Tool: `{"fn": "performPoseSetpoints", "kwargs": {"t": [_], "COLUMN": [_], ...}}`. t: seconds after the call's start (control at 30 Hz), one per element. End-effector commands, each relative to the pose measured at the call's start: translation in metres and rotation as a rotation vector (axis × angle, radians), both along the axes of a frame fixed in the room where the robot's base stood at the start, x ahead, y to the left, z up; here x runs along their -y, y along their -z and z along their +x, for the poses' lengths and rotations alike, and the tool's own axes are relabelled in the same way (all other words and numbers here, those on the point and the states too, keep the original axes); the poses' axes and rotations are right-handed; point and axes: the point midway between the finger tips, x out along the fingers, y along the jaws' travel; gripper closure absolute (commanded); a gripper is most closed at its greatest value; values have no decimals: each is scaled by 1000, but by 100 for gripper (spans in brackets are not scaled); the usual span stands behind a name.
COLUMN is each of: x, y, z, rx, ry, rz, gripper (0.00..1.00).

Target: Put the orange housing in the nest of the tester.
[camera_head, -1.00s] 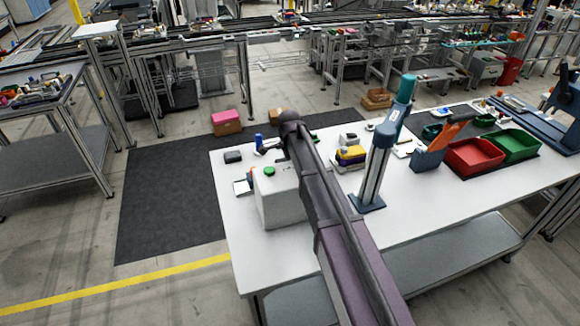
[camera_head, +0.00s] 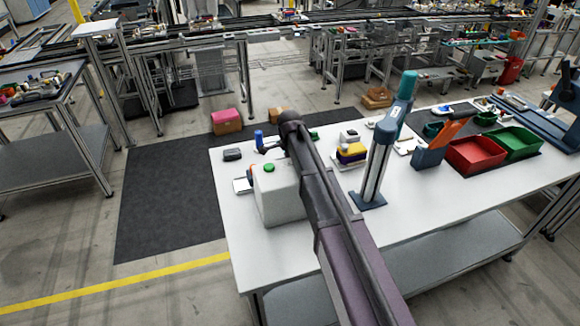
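A pale box-shaped unit with a green button on top (camera_head: 280,195), which looks like the tester, stands near the left end of the white table. My arm crosses in front of its right side. Its nest cannot be made out. A small orange spot (camera_head: 251,170) shows at the box's back left edge; I cannot tell whether it is the orange housing. My gripper (camera_head: 264,149) is small and dark, beyond the box and left of the arm's elbow. Its fingers are too small and partly hidden to read, and I see nothing clearly held.
A dark-based press-like post with a teal top (camera_head: 390,140) stands right of my arm. Red (camera_head: 474,157) and green (camera_head: 515,144) bins sit at the right. The table's front middle (camera_head: 430,205) is clear.

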Motion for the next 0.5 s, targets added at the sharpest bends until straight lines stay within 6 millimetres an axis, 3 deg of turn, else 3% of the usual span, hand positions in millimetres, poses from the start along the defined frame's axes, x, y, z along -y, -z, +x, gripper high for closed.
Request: {"fn": "performPoseSetpoints", "kwargs": {"t": [0.33, 0.37, 0.4, 0.5], "x": [0, 0, 0, 0], "y": [0, 0, 0, 0], "z": [0, 0, 0, 0], "rx": [0, 0, 0, 0], "ry": [0, 0, 0, 1], "rz": [0, 0, 0, 0], "gripper": [77, 15, 3, 0]}}
